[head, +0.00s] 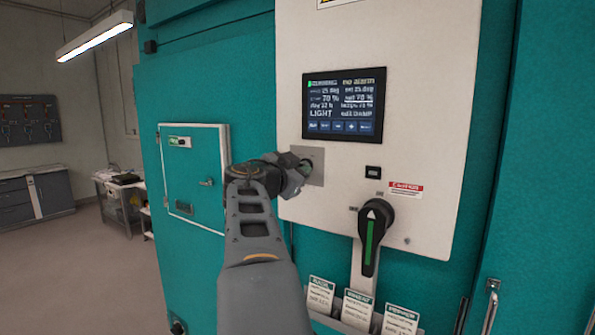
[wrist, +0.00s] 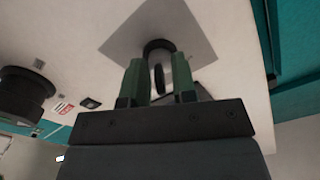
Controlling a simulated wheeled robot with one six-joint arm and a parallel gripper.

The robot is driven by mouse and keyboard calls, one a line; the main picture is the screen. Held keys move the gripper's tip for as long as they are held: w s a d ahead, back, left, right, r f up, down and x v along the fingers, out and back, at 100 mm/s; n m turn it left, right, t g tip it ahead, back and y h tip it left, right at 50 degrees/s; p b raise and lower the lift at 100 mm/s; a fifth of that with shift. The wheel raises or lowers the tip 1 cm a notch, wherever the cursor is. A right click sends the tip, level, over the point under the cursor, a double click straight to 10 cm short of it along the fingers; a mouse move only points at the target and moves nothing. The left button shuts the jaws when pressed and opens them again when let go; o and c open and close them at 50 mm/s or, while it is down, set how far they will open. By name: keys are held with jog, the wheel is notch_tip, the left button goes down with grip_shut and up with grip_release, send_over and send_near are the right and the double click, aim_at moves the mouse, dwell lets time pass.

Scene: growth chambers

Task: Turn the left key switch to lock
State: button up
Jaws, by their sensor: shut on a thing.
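The key switch sits on a square grey plate (head: 318,157) on the white control panel, below and left of the screen. In the wrist view the plate (wrist: 195,35) surrounds a dark round collar (wrist: 158,46) with a thin dark key (wrist: 158,77) standing out of it. My gripper (head: 300,168) is at the switch and covers most of it in the head view. In the wrist view the two green fingers of my gripper (wrist: 158,72) stand either side of the key and are shut on it. The lock marking and the key's exact angle cannot be read.
A black rotary handle with a green stripe (head: 370,237) is right of and below the switch, under a red caution label (head: 405,189). A small black button (head: 373,172) lies nearby. The screen (head: 343,104) is above. Cards (head: 358,308) stand below. A teal chamber door (head: 193,178) is left.

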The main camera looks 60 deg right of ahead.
jog(key=shift+f, duration=0.15)
jog(key=shift+f+n+b, duration=0.1)
jog(key=shift+n+b, duration=0.7)
jog(key=shift+b, duration=0.25)
jog(key=n+b, duration=0.4)
jog(key=n, duration=0.2)
jog(key=shift+n, duration=0.4)
jog(key=shift+r+n+b, duration=0.15)
jog(key=shift+n+b, duration=0.15)
jog(key=shift+n, duration=0.45)
jog(key=shift+r+n+b, duration=0.15)
jog(key=shift+n+b, duration=0.1)
jog(key=shift+n, duration=0.8)
jog(key=o, duration=0.6)
